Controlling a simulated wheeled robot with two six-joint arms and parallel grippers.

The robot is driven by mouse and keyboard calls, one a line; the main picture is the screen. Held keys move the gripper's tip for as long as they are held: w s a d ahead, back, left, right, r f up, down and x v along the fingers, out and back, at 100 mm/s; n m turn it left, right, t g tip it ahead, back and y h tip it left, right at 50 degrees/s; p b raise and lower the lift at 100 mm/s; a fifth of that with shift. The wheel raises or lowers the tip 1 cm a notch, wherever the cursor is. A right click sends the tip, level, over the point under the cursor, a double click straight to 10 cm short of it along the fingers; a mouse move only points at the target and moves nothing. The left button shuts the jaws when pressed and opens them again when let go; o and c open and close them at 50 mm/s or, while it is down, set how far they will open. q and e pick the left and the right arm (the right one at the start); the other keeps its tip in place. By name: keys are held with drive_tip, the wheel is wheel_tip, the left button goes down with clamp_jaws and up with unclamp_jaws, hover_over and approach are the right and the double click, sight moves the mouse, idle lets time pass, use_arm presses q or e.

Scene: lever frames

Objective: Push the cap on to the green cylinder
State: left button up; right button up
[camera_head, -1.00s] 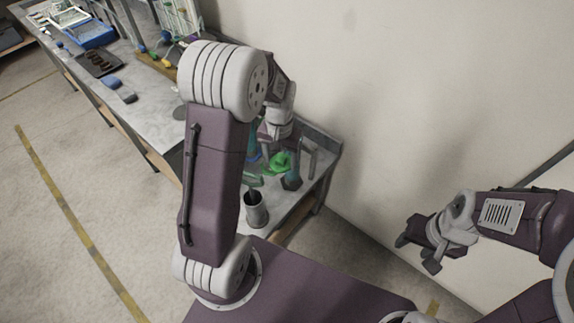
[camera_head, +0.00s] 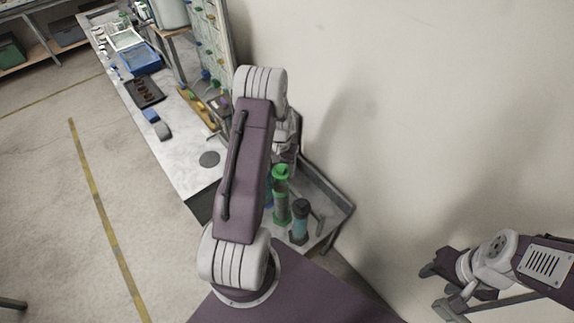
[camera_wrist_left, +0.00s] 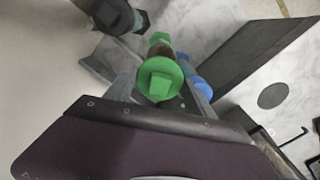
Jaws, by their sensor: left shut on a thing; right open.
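In the left wrist view the round green cap (camera_wrist_left: 160,80) shows a raised knob and sits close to the camera. My left gripper (camera_wrist_left: 166,90) is shut on the cap, with grey finger parts on either side. In the head view my left arm hides most of this gripper. My right gripper (camera_head: 446,278) is open and empty at the lower right, well away from the cylinder.
A teal cylinder with a dark top (camera_head: 300,220) stands close to the right of the green one. A blue part (camera_wrist_left: 197,85) lies beside the cap. A raised grey tray edge (camera_head: 335,200) bounds the bench's right side. Trays (camera_head: 145,92) lie farther back.

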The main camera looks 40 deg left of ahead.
use_arm(q)
drive_tip(key=shift+s+d, duration=0.1)
drive_tip(key=shift+s, duration=0.65)
drive_tip(key=shift+s+f+b, duration=0.1)
drive_tip(key=shift+f+b, duration=0.1)
drive_tip(key=shift+b, duration=0.25)
drive_tip(key=f+b, duration=0.1)
drive_tip(key=f, duration=0.1)
drive_tip(key=w+f+b, duration=0.1)
drive_tip(key=f+b, duration=0.1)
drive_tip(key=shift+w+f, duration=0.1)
drive_tip(key=shift+f, duration=0.1)
drive_tip(key=shift+s+f+b, duration=0.3)
drive_tip(key=shift+f+b, duration=0.25)
drive_tip(key=shift+f, duration=0.1)
use_arm(e)
drive_tip(key=f, duration=0.2)
drive_tip(key=s+f, duration=0.1)
drive_tip(key=f, duration=0.1)
drive_tip(key=shift+s+d+f, duration=0.1)
drive_tip(key=shift+d+f, duration=0.05)
drive_tip(key=shift+f, duration=0.25)
use_arm(q)
drive_tip(key=shift+w, duration=0.15)
drive_tip(key=shift+f, duration=0.15)
use_arm(e)
drive_tip(key=shift+f, duration=0.1)
